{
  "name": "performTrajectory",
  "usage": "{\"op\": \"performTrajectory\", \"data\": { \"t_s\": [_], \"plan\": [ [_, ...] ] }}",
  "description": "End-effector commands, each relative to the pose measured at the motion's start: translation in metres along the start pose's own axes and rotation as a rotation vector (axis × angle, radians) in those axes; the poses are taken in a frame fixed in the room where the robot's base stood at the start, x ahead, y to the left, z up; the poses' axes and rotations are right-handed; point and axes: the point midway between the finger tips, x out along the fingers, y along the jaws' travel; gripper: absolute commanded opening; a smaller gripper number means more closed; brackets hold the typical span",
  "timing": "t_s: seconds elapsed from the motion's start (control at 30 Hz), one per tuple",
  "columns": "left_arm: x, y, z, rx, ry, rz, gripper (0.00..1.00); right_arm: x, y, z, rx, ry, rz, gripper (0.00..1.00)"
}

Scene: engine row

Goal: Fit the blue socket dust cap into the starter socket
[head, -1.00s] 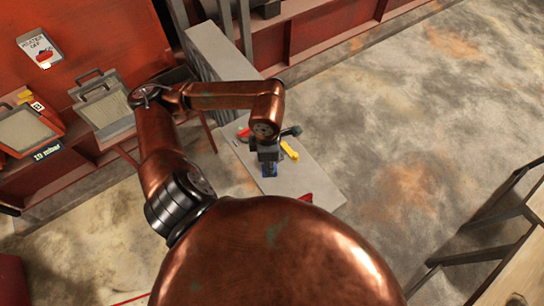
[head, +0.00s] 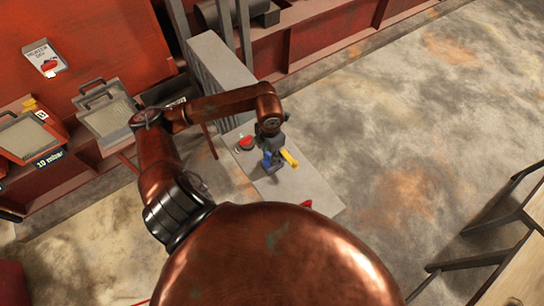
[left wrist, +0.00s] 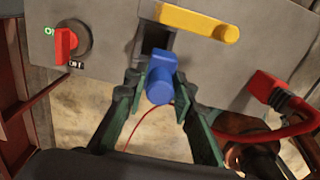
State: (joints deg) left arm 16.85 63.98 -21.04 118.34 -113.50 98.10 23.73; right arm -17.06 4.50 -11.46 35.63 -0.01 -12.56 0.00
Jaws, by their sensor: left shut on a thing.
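The blue socket dust cap (left wrist: 160,79) sits between the fingertips of my left gripper (left wrist: 154,88), which is shut on it. In the left wrist view the cap is in front of a dark recessed part (left wrist: 157,38) of a grey panel, seemingly the starter socket. The cap and fingers hide its lower part, so I cannot tell whether they touch. In the head view my left gripper (head: 271,150) is over the grey box, with a bit of the blue cap (head: 267,159) showing. My right gripper is not in view.
The grey panel (left wrist: 110,20) carries a red rotary switch (left wrist: 66,44) at left and a yellow handle (left wrist: 195,20) just above the cap. A red plug with a cable (left wrist: 272,90) is at right. In the head view, open floor (head: 400,130) lies to the right.

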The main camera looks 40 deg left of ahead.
Motion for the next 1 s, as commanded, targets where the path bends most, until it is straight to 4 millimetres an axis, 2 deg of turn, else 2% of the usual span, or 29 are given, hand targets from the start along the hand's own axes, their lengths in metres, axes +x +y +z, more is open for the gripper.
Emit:
{"op": "performTrajectory", "data": {
  "t_s": [0.2, 0.37, 0.6, 0.97, 1.0],
  "plan": [
    [0.021, 0.011, 0.015, -0.001, -0.001, -0.001, 0.00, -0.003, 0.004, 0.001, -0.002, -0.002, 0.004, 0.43],
    [0.029, 0.015, 0.019, 0.000, 0.000, 0.000, 0.00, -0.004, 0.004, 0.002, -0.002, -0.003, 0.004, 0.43],
    [0.058, 0.015, 0.019, 0.000, 0.000, -0.002, 0.00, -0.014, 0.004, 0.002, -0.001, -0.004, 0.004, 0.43],
    [0.065, 0.016, 0.019, 0.002, -0.001, 0.001, 0.00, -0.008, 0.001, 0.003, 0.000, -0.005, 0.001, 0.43],
    [0.064, 0.016, 0.019, 0.001, -0.001, 0.001, 0.26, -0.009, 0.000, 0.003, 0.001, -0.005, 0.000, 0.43]
  ]
}}
